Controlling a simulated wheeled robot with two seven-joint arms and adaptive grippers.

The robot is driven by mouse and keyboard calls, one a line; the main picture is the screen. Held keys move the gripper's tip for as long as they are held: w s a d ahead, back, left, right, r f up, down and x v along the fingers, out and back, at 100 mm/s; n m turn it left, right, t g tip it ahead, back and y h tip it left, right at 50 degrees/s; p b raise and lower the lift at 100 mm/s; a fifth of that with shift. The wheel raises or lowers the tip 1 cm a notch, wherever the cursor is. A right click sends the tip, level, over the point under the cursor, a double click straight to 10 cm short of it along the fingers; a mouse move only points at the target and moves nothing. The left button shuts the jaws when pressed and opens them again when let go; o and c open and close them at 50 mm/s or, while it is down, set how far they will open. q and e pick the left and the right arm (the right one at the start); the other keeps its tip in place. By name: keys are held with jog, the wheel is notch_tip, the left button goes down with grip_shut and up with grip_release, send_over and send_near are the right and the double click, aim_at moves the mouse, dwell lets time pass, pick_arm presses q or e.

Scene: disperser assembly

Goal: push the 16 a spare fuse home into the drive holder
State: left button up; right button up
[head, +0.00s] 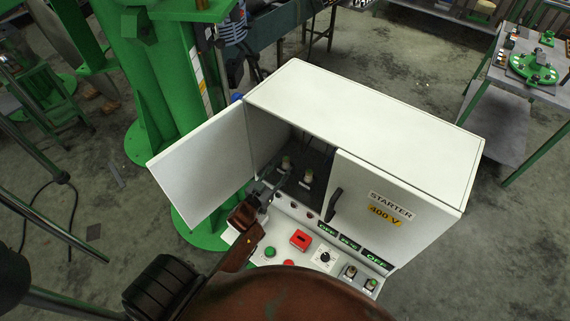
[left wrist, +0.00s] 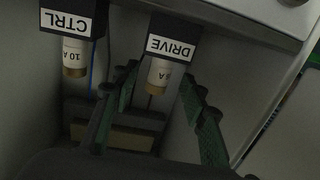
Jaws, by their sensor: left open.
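In the left wrist view the drive holder (left wrist: 172,44) is a black block with an upside-down DRIVE label. A pale fuse (left wrist: 158,76) with a brass end sticks out of it; its marking is partly readable, ending in "6 A". My left gripper (left wrist: 160,80) is open, with its green-padded fingers on either side of this fuse; contact cannot be told. In the head view my left gripper (head: 277,182) reaches through the open left door of the white cabinet (head: 365,115). Two fuse ends show inside, but their labels do not. My right gripper is not in view.
The CTRL holder (left wrist: 74,22) with a 10 A fuse (left wrist: 74,58) is beside the drive holder. The open left door (head: 208,165) and closed right door (head: 395,205) bound the opening. The panel below has buttons, a red block (head: 300,240) and two fuses (head: 350,271).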

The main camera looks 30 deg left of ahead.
pick_arm(q)
jog(key=s, duration=0.8)
jog(key=shift+r, duration=0.25)
